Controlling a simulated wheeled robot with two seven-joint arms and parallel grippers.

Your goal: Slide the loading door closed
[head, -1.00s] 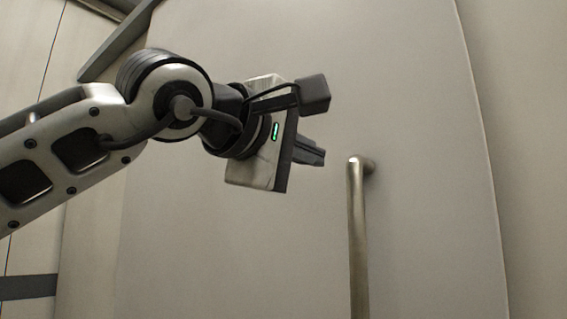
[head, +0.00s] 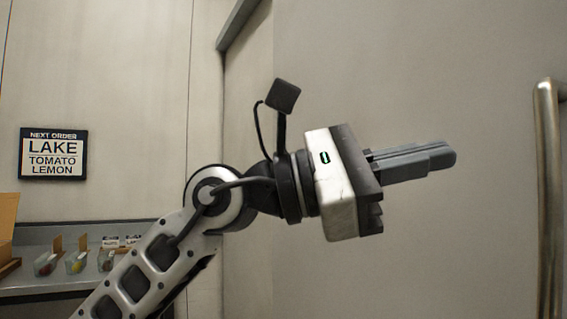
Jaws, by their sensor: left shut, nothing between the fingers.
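The loading door (head: 400,90) is a large pale grey panel that fills the middle and right of the head view. Its vertical metal bar handle (head: 550,190) stands at the right edge, and its lower end is cut off by the frame. My left gripper (head: 447,158) is shut and empty, with its fingers together and pointing right toward the handle. A clear gap lies between the fingertips and the bar in the picture. My right gripper is not in view.
A dark rail (head: 243,20) runs at the top by the door's left side. A sign (head: 53,153) reading "NEXT ORDER LAKE TOMATO LEMON" hangs on the left wall. Below it a grey counter (head: 40,236) carries small bins and a cardboard box (head: 8,228).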

